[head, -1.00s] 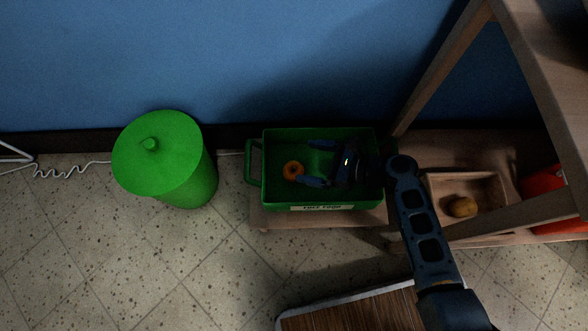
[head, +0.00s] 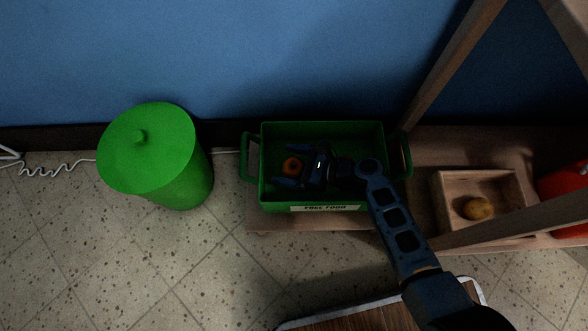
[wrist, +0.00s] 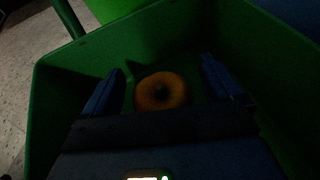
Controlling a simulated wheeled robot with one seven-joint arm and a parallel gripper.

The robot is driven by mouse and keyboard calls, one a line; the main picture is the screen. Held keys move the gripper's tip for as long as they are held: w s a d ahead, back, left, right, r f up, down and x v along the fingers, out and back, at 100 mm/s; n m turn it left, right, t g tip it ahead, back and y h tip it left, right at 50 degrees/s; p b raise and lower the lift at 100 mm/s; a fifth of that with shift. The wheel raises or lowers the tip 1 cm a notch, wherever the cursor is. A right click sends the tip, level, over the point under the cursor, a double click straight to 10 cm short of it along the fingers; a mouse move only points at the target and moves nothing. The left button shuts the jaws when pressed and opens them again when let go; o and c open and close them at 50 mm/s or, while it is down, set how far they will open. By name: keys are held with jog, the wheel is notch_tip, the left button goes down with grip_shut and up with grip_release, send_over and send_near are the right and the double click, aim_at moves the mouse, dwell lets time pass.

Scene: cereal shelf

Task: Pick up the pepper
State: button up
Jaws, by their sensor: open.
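An orange pepper (head: 292,166), round with a dark centre, lies inside the green crate (head: 350,129) toward its left end. It also shows in the wrist view (wrist: 161,91), between the two fingers and just beyond the palm. My gripper (head: 289,168) is open inside the crate, with one finger on each side of the pepper. In the wrist view my gripper (wrist: 160,84) shows gaps between the pepper and both fingers. The pepper's near edge is partly hidden by the gripper body.
The crate has handles at its ends and a label (head: 325,208). A green lidded bin (head: 150,160) stands to the left. At right, a wooden shelf holds a wooden box (head: 456,184) with a yellowish round item (head: 478,208). A red object (head: 566,182) is at the far right.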

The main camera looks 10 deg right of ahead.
jog(key=shift+w+a+f, duration=0.15)
jog(key=shift+a, duration=0.15)
jog(key=c, duration=1)
jog(key=shift+c, duration=0.2)
